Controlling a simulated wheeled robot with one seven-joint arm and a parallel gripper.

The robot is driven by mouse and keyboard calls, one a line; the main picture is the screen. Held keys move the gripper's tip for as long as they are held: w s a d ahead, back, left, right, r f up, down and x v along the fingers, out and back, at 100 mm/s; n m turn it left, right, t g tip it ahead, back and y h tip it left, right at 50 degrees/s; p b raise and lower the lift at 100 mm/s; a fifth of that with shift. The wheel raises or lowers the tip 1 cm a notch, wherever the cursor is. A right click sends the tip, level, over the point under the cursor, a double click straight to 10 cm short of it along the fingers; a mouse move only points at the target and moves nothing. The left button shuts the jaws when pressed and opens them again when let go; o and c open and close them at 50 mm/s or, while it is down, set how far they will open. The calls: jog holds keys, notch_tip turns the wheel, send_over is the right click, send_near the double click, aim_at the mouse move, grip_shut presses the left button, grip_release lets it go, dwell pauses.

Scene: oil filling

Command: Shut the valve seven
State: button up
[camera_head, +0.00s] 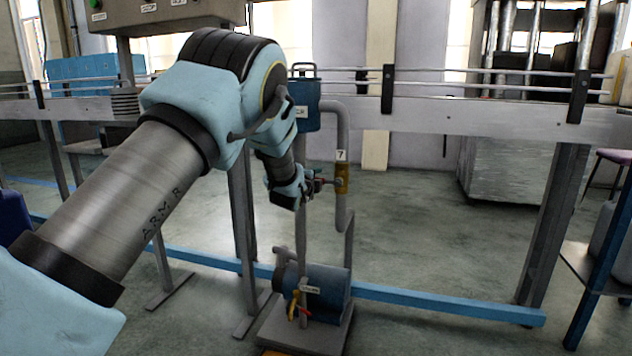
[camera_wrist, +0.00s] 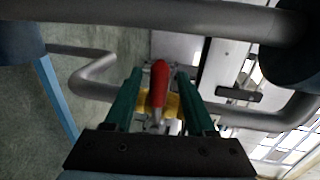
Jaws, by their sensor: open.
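Valve seven has a yellow body (camera_head: 341,180) on a grey vertical pipe, just below a white label marked 7 (camera_head: 341,155). In the wrist view its red handle (camera_wrist: 158,82) points up the picture, with the yellow body (camera_wrist: 172,104) behind it. My gripper (camera_head: 314,184) is at the valve, left of the yellow body. In the wrist view my gripper (camera_wrist: 159,76) has its two green fingers apart, one on each side of the red handle, with gaps visible. The handle's exact angle is too small to tell in the head view.
The grey pipe (camera_head: 343,125) bends beside the blue box (camera_head: 306,107) above the valve. A blue pump (camera_head: 318,290) with another red and yellow valve handle (camera_head: 294,305) stands below. A conveyor rail (camera_head: 470,118) runs behind. Open floor (camera_head: 420,235) lies to the right.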

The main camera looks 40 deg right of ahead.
jog(key=v, duration=1)
jog(key=shift+s+a+p, duration=0.2)
jog(key=shift+a+p, duration=0.15)
jog(key=shift+p, duration=0.1)
jog(key=shift+r, duration=0.1)
